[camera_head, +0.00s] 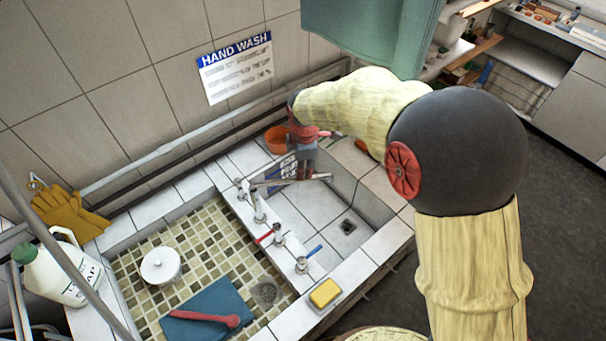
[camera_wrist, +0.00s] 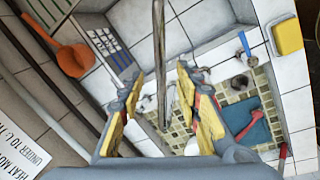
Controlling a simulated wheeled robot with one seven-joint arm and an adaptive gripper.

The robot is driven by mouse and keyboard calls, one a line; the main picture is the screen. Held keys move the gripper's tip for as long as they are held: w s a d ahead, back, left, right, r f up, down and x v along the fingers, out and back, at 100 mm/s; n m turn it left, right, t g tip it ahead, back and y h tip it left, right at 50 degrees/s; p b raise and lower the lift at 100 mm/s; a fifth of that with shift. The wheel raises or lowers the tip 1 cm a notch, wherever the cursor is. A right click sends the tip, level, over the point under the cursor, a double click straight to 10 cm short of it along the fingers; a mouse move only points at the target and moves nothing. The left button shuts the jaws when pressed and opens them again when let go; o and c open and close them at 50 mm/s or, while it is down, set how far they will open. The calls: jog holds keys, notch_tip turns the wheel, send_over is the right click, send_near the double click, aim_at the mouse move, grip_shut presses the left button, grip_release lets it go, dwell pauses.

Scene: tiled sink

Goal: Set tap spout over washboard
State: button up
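The metal tap spout (camera_head: 290,182) reaches from the ridge between the two basins out over the right basin. In the wrist view the spout (camera_wrist: 159,45) is a long grey tube running between my fingers. The washboard, dark-edged with a pale grid (camera_head: 289,165), stands at the back left of the right basin, partly hidden by my gripper and the spout. The washboard (camera_wrist: 108,48) lies left of the spout in the wrist view. My gripper (camera_wrist: 160,82) is open, with gaps between both fingers and the spout. In the head view my gripper (camera_head: 306,153) points down above the spout.
Red-handled (camera_head: 268,234) and blue-handled (camera_head: 314,250) taps stand on the ridge. The left basin holds a white pot (camera_head: 160,265), a blue cloth (camera_head: 212,309) and a red brush (camera_head: 205,317). A yellow sponge (camera_head: 325,292) sits in front.

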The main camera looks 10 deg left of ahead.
jog(key=f, duration=0.4)
jog(key=w+f, duration=0.1)
jog(key=f, duration=0.1)
jog(key=shift+w+a+f, duration=0.1)
jog(key=shift+a+f, duration=0.15)
jog(key=shift+f, duration=0.15)
jog(key=shift+c, duration=0.7)
grip_shut()
